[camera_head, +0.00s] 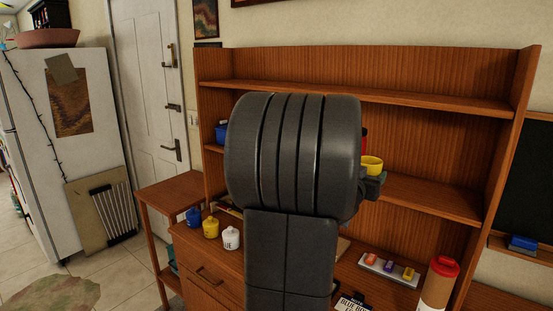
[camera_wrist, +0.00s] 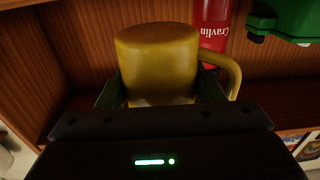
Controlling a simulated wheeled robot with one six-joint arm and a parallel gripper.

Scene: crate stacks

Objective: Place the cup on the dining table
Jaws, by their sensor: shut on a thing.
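A yellow cup (camera_head: 371,163) shows just right of my arm, in front of the shelf unit, with its open top up. My gripper (camera_head: 376,182) is partly hidden behind my own arm there. In the wrist view the yellow cup (camera_wrist: 157,55) fills the upper middle, with its handle on the right. That picture appears upside down, as lettering behind the cup is inverted. The fingers of my gripper (camera_wrist: 160,92) are on both sides of the cup, shut on it. I cannot tell whether the cup touches the shelf. No dining table can be made out.
The wooden shelf unit (camera_head: 436,100) stands ahead. Its lower top holds blue (camera_head: 193,217), yellow (camera_head: 211,228) and white (camera_head: 231,238) jars, a tray (camera_head: 390,270) and a red-lidded bottle (camera_head: 439,285). A red object (camera_wrist: 213,22) is behind the cup. Floor is open at left.

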